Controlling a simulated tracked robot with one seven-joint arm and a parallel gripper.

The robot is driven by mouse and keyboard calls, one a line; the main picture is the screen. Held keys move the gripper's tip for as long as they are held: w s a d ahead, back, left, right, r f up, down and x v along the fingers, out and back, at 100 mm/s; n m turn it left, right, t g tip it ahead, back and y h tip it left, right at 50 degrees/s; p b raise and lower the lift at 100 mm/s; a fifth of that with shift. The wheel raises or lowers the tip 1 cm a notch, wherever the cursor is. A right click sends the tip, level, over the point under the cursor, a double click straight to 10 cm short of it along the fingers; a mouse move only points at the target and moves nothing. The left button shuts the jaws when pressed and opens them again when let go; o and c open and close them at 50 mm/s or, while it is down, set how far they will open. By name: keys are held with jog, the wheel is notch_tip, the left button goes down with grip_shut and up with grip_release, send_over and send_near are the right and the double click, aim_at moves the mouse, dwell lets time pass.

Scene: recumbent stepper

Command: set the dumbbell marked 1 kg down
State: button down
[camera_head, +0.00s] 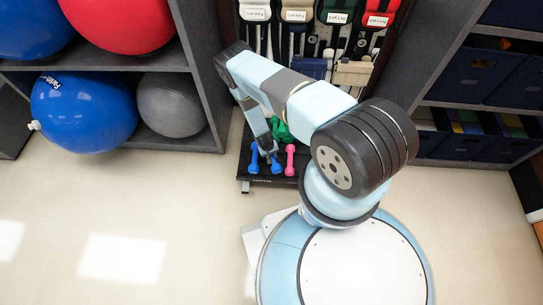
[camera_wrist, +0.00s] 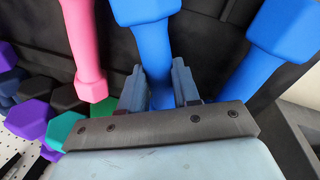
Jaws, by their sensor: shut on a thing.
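My gripper (camera_wrist: 160,88) is shut on a blue dumbbell (camera_wrist: 152,38), whose handle is between the two fingers. In the head view my gripper (camera_head: 268,146) is low over the black rack (camera_head: 263,180), with the arm reaching down to it. The held blue dumbbell (camera_head: 276,167) shows there beside a pink one. No 1 kg mark is readable. Whether the held dumbbell touches the rack is hard to tell. Its lower end is partly hidden by my gripper.
A second blue dumbbell (camera_wrist: 268,55) is close on one side of the held one, and a pink dumbbell (camera_wrist: 86,50) on the other. Green and purple dumbbells (camera_wrist: 33,118) lie near. Shelves with exercise balls (camera_head: 85,110) stand left; floor in front is clear.

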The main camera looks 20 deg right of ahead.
jog(key=c, duration=0.7)
grip_release()
jog(key=shift+c, duration=0.2)
jog(key=shift+r, duration=0.1)
notch_tip(320, 180, up, 8)
jog(key=a, duration=0.1)
jog(key=shift+a+r, duration=0.25)
jog(key=shift+a, duration=0.1)
jog(key=shift+r, duration=0.1)
notch_tip(320, 180, up, 13)
jog(key=a, duration=0.2)
jog(key=shift+a+r, duration=0.15)
jog(key=shift+a, duration=0.2)
dwell(0.3)
